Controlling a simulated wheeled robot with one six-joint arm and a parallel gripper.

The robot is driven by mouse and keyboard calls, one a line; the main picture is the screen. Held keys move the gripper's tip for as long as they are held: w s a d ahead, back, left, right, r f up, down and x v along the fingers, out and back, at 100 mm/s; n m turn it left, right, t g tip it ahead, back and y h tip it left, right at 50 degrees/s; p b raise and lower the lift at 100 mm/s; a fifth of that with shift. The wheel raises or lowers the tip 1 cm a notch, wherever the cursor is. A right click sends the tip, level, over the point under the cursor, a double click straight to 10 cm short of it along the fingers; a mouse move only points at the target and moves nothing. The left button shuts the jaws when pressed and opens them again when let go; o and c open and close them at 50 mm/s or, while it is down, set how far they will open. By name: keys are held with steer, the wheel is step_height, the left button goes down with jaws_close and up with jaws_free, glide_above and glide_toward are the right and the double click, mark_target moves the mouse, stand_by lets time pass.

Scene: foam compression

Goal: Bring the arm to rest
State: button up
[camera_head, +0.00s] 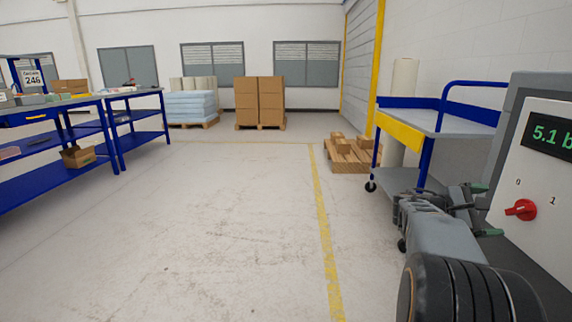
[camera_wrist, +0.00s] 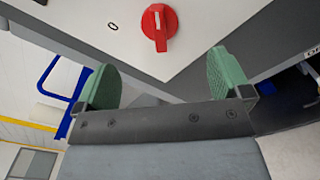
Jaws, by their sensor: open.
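My gripper (camera_head: 485,210) is at the right of the head view, in front of the machine's white panel (camera_head: 529,176). In the wrist view my gripper (camera_wrist: 165,82) shows two green finger pads set wide apart with nothing between them, so it is open and empty. A red rotary switch (camera_head: 521,209) sits on the panel between the marks 0 and 1. It also shows in the wrist view (camera_wrist: 160,25), beyond the fingertips and apart from them. Its handle seems to point toward the 0 side, but I cannot tell exactly. A green display (camera_head: 550,135) above it reads "5.1 b", cut off by the frame edge.
A blue cart (camera_head: 425,118) stands just behind my arm. A wooden pallet with small boxes (camera_head: 350,155) lies beyond it. Blue workbenches (camera_head: 60,115) stand at the left, and stacked cartons (camera_head: 260,100) at the back. The floor (camera_head: 220,220) in the middle is clear.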

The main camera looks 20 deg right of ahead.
steer(key=a+r+m+t+y+p, duration=0.2)
steer(key=a+r+y+p, duration=0.3)
steer(key=a+p, duration=0.8)
steer(key=s+a+r+m+t+y+p, duration=0.1)
steer(key=a+r+t+y+p, duration=0.3)
steer(key=a+r+p, duration=0.6)
steer(key=a+r+m+t+y+p, duration=0.3)
steer(key=a+r+y+p, duration=0.5)
steer(key=a+p, duration=1)
steer(key=shift+s+p, duration=0.4)
steer(key=shift+p, duration=0.15)
steer(key=shift+c, duration=0.4)
